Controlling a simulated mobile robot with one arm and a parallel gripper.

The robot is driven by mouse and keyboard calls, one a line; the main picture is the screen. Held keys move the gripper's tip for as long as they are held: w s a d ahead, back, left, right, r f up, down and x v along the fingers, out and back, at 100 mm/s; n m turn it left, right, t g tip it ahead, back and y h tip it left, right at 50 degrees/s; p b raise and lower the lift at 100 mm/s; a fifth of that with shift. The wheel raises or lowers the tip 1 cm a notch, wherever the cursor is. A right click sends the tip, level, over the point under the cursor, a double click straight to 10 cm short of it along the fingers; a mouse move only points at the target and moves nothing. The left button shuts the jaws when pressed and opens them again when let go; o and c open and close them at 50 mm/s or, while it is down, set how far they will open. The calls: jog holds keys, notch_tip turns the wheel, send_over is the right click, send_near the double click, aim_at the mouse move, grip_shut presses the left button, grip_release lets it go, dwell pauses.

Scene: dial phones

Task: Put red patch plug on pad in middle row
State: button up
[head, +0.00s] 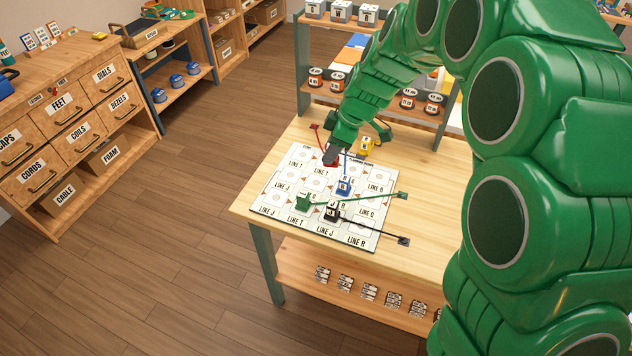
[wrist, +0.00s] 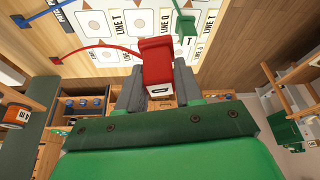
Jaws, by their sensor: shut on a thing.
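The red patch plug (wrist: 156,60) is held between the two grey fingers of my gripper (wrist: 160,85) in the wrist view. A red cord arcs from it to the left. In the head view the red plug (head: 331,161) shows at my gripper's tip (head: 332,153), over the far part of the white patch board (head: 283,223); whether it touches the board I cannot tell. The board has rows of labelled square pads. A blue plug (head: 344,187) stands right of its middle, a green plug (head: 303,202) left of the middle, and a black plug (head: 332,212) in the near part.
Green and black cords stretch right across the board's edge. Shelves (head: 318,98) with small items stand behind the table. A drawer cabinet (head: 75,115) is at the left, with open floor between.

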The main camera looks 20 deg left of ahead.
jog(key=s+d+n, duration=0.2)
jog(key=s+d, duration=0.1)
jog(key=s, duration=0.5)
jog(key=shift+g, duration=0.4)
jog(key=w+a+f, duration=0.2)
jog(key=w+f, duration=0.1)
jog(key=w+a+f, duration=0.3)
jog(key=w, duration=0.1)
jog(key=w+a+f, duration=0.2)
jog(key=w, duration=0.1)
jog(key=shift+w+a+f, duration=0.15)
jog(key=shift+a+f, duration=0.25)
jog(key=shift+w+a+f, duration=0.25)
jog(key=shift+w+f, duration=0.05)
jog(key=shift+f, duration=1.7)
jog(key=shift+f, duration=0.1)
jog(key=o, duration=1)
jog(key=shift+o, duration=0.2)
